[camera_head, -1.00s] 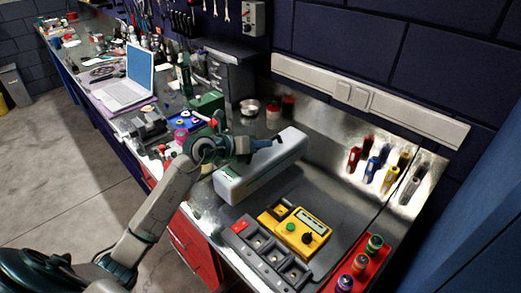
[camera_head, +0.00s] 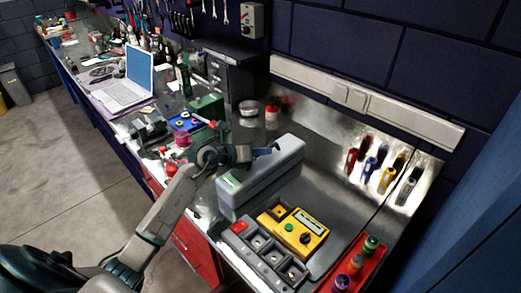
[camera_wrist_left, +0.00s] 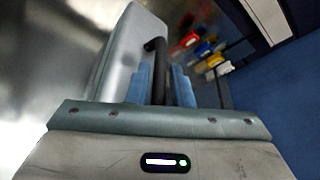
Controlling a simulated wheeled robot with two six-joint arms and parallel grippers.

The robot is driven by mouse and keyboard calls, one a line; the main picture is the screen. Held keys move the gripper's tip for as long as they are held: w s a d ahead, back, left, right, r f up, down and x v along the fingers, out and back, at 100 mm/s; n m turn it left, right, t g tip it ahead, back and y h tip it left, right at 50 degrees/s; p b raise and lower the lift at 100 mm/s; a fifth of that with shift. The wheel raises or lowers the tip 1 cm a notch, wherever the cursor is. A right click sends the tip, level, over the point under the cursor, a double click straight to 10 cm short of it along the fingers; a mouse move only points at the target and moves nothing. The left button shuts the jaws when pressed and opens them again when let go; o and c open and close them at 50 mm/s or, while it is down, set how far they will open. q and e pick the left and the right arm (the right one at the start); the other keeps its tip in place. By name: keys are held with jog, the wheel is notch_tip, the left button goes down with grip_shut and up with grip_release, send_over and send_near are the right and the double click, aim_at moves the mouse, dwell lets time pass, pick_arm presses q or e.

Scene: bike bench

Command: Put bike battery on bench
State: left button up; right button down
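The bike battery (camera_head: 268,183) is a long grey box lying lengthwise over the near part of the bench (camera_head: 345,205), behind the yellow meter. Its underside looks at or very close to the bench top; I cannot tell whether it touches. In the left wrist view, the blue fingers (camera_wrist_left: 160,85) sit close on both sides of the battery's black handle (camera_wrist_left: 158,60), and the grey battery body (camera_wrist_left: 128,55) shows beyond. My right gripper is not in view.
A yellow meter (camera_head: 303,235) and a grey tray with compartments (camera_head: 262,252) lie in front of the battery. A red tray of cans (camera_head: 355,268) stands at the right. A laptop (camera_head: 128,82) and clutter fill the far left bench.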

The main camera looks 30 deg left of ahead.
pick_arm(q)
jog(key=shift+o, duration=1.1)
jog(key=shift+s+r, duration=0.15)
jog(key=shift+s+a, duration=0.3)
jog(key=b+v, duration=0.2)
jog(key=v, duration=0.7)
jog(key=shift+d+b, duration=0.1)
jog(key=shift+b, duration=0.3)
jog(key=shift+v, duration=1.1)
jog(key=shift+d+r, duration=0.1)
